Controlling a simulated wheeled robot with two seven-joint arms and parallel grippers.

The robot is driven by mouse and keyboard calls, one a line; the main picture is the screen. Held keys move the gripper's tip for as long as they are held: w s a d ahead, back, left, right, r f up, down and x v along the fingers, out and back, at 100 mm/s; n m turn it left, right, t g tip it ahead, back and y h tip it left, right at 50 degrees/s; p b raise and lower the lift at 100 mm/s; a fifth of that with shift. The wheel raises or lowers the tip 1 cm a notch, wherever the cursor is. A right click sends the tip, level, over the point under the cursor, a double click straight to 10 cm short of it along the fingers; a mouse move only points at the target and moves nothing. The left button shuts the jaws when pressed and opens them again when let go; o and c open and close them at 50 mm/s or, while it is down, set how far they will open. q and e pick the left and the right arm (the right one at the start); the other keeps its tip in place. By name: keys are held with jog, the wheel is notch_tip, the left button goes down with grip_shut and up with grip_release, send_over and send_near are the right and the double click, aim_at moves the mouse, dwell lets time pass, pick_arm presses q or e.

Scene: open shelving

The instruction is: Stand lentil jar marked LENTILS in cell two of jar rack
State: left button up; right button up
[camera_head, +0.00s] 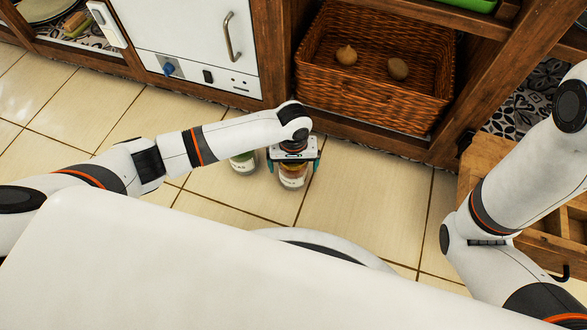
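Two jars stand on the tiled floor in front of the cabinet. One jar (292,180) has amber-brown contents and a pale label. The other jar (243,163), just left of it, looks greenish with a pale label and is partly hidden by my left arm. I cannot read either label, so I cannot tell which is LENTILS. My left gripper (293,168) points down over the amber-brown jar, its fingers apart on either side with visible gaps. A wooden rack with compartments (488,158), possibly the jar rack, stands at the right, partly hidden by my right arm.
A wicker basket (375,95) holding two onion- or potato-like items sits in the cabinet's open bay. A white appliance (190,45) is at upper left. Tiled floor (375,195) is clear between the jars and the rack.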

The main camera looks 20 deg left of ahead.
pick_arm(q)
jog(key=shift+c, duration=0.4)
jog(key=shift+r, duration=0.1)
jog(key=c, duration=1.4)
